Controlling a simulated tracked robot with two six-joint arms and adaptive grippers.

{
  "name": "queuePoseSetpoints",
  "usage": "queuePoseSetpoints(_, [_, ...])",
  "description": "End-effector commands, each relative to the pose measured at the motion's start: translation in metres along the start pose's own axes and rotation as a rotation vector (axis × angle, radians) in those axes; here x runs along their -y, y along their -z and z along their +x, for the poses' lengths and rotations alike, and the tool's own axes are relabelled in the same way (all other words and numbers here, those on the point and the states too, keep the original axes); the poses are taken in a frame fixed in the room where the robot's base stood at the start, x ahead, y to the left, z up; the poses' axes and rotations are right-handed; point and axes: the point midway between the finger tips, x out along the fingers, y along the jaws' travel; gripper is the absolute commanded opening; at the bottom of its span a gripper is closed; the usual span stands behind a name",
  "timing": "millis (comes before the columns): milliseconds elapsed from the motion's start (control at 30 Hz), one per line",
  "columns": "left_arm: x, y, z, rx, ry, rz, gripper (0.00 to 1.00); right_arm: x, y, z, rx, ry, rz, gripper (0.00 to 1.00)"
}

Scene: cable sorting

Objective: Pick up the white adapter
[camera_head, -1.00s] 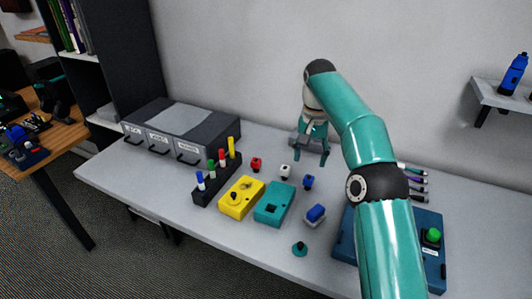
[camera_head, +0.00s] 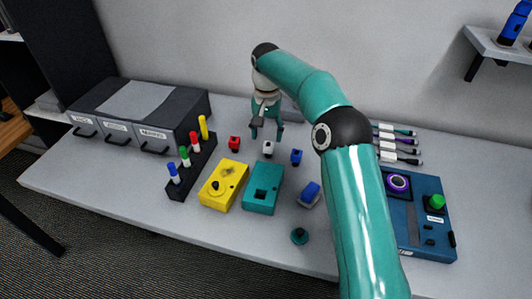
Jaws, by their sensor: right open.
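The white adapter (camera_head: 268,149) is a small block standing on the grey table, between a red adapter (camera_head: 234,143) and a blue adapter (camera_head: 296,156). My right gripper (camera_head: 266,136) points down just above and behind the white adapter, its fingers apart and empty. In this view the fingertips appear close to the adapter's top, and I cannot tell the exact gap. My left gripper is not in view.
A yellow box (camera_head: 224,185) and a teal box (camera_head: 263,189) lie in front of the adapters.

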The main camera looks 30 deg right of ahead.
Motion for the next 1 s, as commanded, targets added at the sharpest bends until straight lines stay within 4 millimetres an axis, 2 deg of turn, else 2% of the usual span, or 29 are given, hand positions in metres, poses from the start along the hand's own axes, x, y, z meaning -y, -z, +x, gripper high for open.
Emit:
queuePoseSetpoints(100, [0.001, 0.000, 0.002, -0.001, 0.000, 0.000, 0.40, -0.002, 0.000, 0.012, 0.000, 0.000, 0.002, 0.60])
queuePoseSetpoints(333, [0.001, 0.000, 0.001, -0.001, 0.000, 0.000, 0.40, -0.004, 0.001, 0.027, 0.002, -0.001, 0.004, 0.60])
queuePoseSetpoints(600, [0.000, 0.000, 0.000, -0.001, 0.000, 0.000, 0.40, -0.004, 0.001, 0.062, 0.001, 0.000, 0.004, 0.60])
queuePoseSetpoints(900, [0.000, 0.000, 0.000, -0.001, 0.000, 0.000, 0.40, -0.004, 0.001, 0.068, -0.001, 0.001, 0.004, 0.60])
queuePoseSetpoints(1000, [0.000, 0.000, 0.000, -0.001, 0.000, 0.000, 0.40, -0.003, 0.001, 0.068, -0.001, 0.001, 0.003, 0.45])
